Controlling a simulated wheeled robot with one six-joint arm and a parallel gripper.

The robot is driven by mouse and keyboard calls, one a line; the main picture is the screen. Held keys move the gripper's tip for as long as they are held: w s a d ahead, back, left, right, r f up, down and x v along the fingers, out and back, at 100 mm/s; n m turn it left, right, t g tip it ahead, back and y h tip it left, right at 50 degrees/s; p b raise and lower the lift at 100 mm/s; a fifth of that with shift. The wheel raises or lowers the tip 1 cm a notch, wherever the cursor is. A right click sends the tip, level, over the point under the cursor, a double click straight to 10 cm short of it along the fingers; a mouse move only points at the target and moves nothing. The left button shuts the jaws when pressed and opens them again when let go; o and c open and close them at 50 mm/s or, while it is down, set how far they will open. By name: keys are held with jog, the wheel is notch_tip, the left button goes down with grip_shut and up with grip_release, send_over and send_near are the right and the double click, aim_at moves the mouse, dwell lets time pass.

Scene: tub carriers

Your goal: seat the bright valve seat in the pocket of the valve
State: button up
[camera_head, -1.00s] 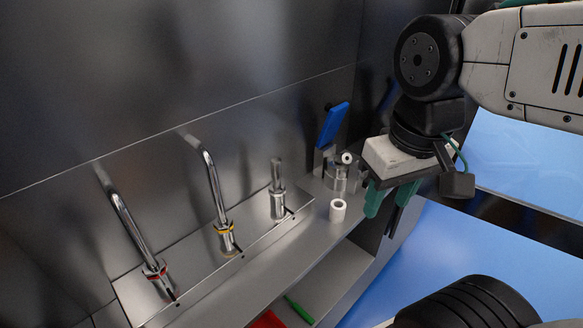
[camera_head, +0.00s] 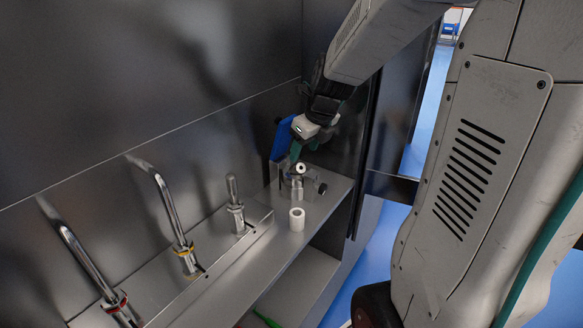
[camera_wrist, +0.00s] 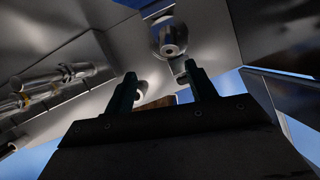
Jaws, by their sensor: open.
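A bright white hollow cylinder (camera_head: 297,220), which looks like the valve seat, stands upright on the steel shelf. The valve (camera_head: 298,186) is a metal body behind it, with a pale ring-shaped opening facing out and a blue lever (camera_head: 281,140) rising behind. I cannot see into its pocket. My gripper (camera_head: 296,152) is open just above the valve, beside the lever, apart from the white cylinder. In the wrist view my gripper (camera_wrist: 162,90) shows two spread fingers with nothing held. The valve (camera_wrist: 170,38) shows beyond them, and the cylinder (camera_wrist: 140,90) is partly hidden by the left finger.
A steel rack (camera_head: 215,255) to the left holds two bent chrome pipes, with red and yellow bands, and a short upright fitting (camera_head: 235,205). A steel wall stands close behind. The shelf's front edge drops to a lower shelf (camera_head: 300,280). Blue floor lies to the right.

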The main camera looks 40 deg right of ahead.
aim_at(300, 166)
jog(key=shift+w+d+f+m, duration=0.5)
jog(key=shift+d+m, duration=0.2)
jog(key=shift+m, duration=0.2)
jog(key=x, duration=0.7)
jog(key=shift+f, duration=0.25)
grip_shut()
